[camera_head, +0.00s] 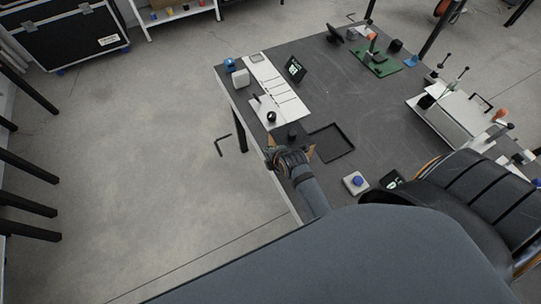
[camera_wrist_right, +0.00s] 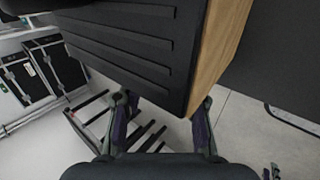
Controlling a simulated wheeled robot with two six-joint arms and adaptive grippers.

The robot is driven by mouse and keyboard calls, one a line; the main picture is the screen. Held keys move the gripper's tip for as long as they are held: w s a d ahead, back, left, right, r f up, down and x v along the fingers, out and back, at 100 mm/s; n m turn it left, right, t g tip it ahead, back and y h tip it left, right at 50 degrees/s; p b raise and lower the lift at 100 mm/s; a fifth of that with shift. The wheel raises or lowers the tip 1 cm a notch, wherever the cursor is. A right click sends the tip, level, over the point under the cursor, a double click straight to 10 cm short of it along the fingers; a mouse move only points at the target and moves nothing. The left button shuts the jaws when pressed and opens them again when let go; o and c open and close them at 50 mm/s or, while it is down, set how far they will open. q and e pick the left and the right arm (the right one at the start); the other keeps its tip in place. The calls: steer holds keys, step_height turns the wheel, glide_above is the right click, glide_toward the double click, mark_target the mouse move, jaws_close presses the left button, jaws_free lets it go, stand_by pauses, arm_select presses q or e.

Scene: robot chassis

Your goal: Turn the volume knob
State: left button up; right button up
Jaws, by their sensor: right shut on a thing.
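My right gripper (camera_head: 290,147) is low at the near left part of the dark table. Another black knob (camera_head: 271,117) is on the white panel (camera_head: 263,108) just beyond. In the right wrist view, my two purple-dark fingers (camera_wrist_right: 163,112) are shut about the lower corner of a black ridged thing (camera_wrist_right: 140,50) with a wood-coloured side. The contact is partly hidden, and I cannot match this thing to one in the head view. My left gripper is not clearly in view.
A black square tray (camera_head: 347,134) lies right of the gripper. A blue-topped button box (camera_head: 355,182) is nearer me. A green board (camera_head: 376,60) and a white fixture (camera_head: 455,110) stand farther off. The table's left edge is close, with open floor beyond.

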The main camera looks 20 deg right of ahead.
steer(key=o, duration=1.2)
steer(key=shift+c, duration=0.2)
